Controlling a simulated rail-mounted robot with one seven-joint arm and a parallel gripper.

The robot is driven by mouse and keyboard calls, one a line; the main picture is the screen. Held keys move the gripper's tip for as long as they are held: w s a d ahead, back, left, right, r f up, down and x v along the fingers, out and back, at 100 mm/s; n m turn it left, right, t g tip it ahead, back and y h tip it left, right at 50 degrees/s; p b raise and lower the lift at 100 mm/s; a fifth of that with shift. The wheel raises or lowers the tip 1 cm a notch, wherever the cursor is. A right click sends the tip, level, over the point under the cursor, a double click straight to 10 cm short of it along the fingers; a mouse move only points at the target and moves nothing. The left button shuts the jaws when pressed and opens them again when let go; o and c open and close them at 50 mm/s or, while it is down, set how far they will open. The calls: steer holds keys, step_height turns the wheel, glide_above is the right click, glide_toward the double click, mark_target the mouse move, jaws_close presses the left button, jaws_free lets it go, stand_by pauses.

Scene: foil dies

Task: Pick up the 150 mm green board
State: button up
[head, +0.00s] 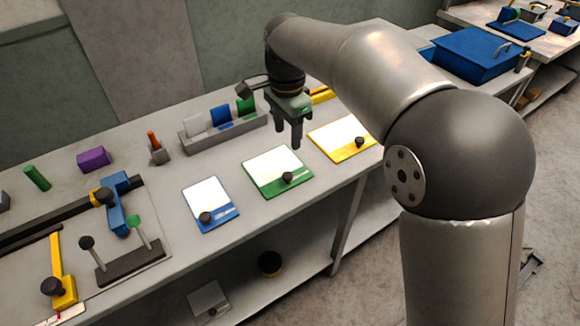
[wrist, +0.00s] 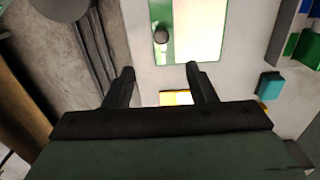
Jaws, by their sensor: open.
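The green board (head: 272,168) lies flat on the bench, between a blue board and a yellow board. It has a white face, a green rim and a dark round knob (head: 287,178) near its front edge. My gripper (head: 288,143) is open and empty, above the bench near the back right of the green board, fingers pointing down. In the wrist view the green board (wrist: 198,35) is at the top, beyond the tips of my gripper (wrist: 160,70), cut off by the frame edge.
The blue board (head: 208,200) lies to the left and the yellow board (head: 340,138) to the right, each with a knob. A grey rack (head: 222,134) with upright white, blue and green plates stands behind. A rail fixture with clamps fills the left of the bench.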

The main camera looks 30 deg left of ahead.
mark_target(288, 175)
step_height(288, 175, down, 14)
steer(key=shift+a+f+p, duration=0.1)
steer(key=shift+p, duration=0.65)
steer(key=shift+w, duration=0.1)
jaws_close()
